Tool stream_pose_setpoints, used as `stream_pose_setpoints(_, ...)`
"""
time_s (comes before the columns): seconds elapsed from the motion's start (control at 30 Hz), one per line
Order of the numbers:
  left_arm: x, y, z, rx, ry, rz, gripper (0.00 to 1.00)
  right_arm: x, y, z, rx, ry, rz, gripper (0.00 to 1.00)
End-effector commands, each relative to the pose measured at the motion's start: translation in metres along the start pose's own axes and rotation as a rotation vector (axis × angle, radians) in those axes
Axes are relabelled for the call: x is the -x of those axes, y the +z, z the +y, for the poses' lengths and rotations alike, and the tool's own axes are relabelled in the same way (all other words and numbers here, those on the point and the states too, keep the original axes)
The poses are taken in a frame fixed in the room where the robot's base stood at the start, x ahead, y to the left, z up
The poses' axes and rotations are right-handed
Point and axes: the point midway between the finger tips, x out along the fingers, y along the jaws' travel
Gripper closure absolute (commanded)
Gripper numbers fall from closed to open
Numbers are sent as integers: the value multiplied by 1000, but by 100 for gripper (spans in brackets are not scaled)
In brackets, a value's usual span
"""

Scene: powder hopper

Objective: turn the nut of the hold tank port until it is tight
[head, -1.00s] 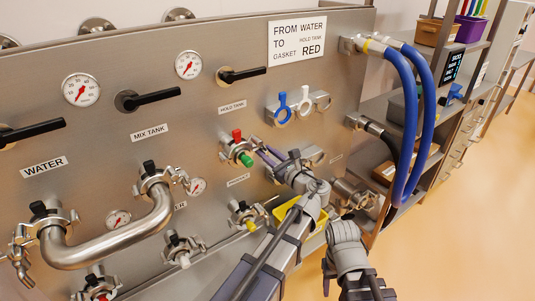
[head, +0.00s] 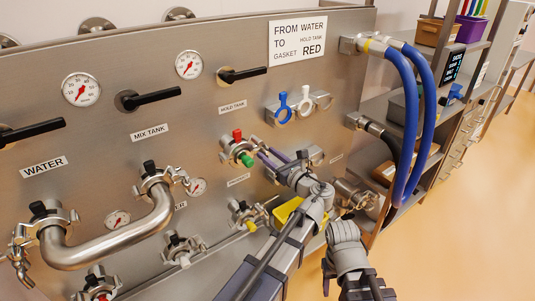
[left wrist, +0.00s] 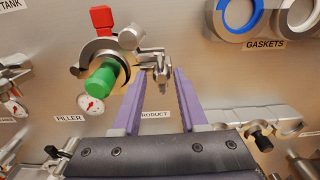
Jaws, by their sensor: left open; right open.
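The hold tank port (head: 228,152) is on the steel panel, with a red knob (head: 237,134) on top and a green cap (head: 246,160) in front. In the left wrist view, the red knob (left wrist: 102,18) and green cap (left wrist: 101,82) are left of my fingers. A small silver nut (left wrist: 162,72) on the clamp's right side appears between the fingertips, with gaps on both sides; contact is not visible. My left gripper (head: 262,151) is open, its purple fingers pointing at the port's right side. My right arm shows at the lower right, but I cannot see its fingers.
A bent steel pipe (head: 105,250) joins two ports at the left. A blue gasket (head: 284,108) and a white one hang above my left gripper. A yellow tray (head: 286,212) sits behind my left wrist. Blue hoses (head: 409,120) hang at the right.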

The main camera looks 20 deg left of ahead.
Motion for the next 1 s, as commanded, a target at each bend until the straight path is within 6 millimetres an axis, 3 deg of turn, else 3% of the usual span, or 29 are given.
stream_pose_setpoints(0.3, 59, 0, -1, 0, -11, 1, 57, 0, -2, -1, 3, 0, 0, 45)
stream_pose_setpoints(0.43, 74, 0, 1, 1, -10, 1, 57, 0, -6, -2, 6, 0, 0, 45)
stream_pose_setpoints(0.8, 81, 0, 9, 1, -10, 1, 57, 1, -12, -2, 6, 0, 0, 45)
stream_pose_setpoints(1.0, 68, 0, 8, 1, -8, 1, 57, 1, -12, -2, 6, 0, 0, 45)
